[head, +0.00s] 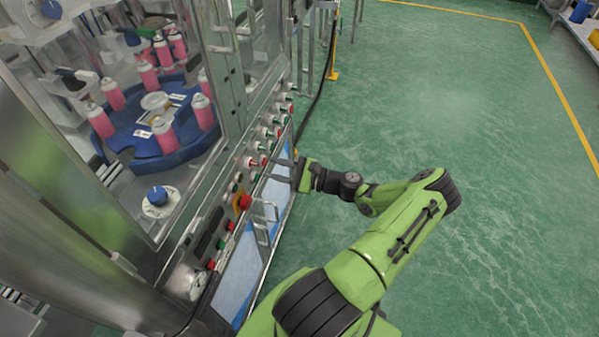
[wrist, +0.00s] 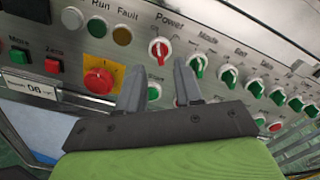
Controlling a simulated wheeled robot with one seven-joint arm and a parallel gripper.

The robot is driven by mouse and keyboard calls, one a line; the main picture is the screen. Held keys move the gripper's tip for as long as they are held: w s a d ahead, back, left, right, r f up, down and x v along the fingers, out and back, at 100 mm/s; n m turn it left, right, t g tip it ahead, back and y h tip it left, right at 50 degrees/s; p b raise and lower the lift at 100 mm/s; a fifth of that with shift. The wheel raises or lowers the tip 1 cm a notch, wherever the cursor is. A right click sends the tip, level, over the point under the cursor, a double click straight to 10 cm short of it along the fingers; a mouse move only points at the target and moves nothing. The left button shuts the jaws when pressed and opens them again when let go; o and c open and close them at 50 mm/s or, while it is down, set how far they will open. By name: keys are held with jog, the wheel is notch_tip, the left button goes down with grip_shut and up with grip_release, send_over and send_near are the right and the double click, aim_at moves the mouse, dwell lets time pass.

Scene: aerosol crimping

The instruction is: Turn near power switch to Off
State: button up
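The near power switch (wrist: 159,50) is a red rotary knob under the label "Power" in the wrist view. Its pale pointer mark looks close to upright, and its exact setting is hard to read. My gripper (wrist: 160,68) is open, with one finger to each side below the knob and nothing held. The fingertips appear just short of the knob; contact cannot be made out. In the head view my gripper (head: 277,169) is at the front of the machine's control panel, where the small knobs are hard to tell apart.
Several green knobs (wrist: 197,67) run to the right of the power switch. A red emergency stop on a yellow plate (wrist: 99,78) lies to the left. A metal handle (head: 265,217) sticks out below the panel. Green floor (head: 460,110) is clear to the right.

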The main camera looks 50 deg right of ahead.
jog(key=v, duration=1)
jog(key=shift+s, duration=0.35)
jog(key=w+a+r+n+g, duration=0.45)
jog(key=a+n+g, duration=0.25)
jog(key=a, duration=0.2)
jog(key=w+a+r+n+g, duration=0.3)
jog(key=a+r+n+g, duration=0.2)
jog(key=a+n+g, duration=0.3)
jog(key=s+a+r+n+t+h+p, duration=0.1)
jog(key=s+a+r+n+t+h, duration=0.2)
jog(key=s+a+r+n+h, duration=0.3)
jog(key=s+a+r+n, duration=0.4)
jog(key=s+a+r, duration=0.2)
jog(key=a+r, duration=0.2)
jog(key=shift+s+r+n+t+p, duration=0.3)
jog(key=shift+s+r+n+p, duration=0.1)
jog(key=shift+r, duration=0.4)
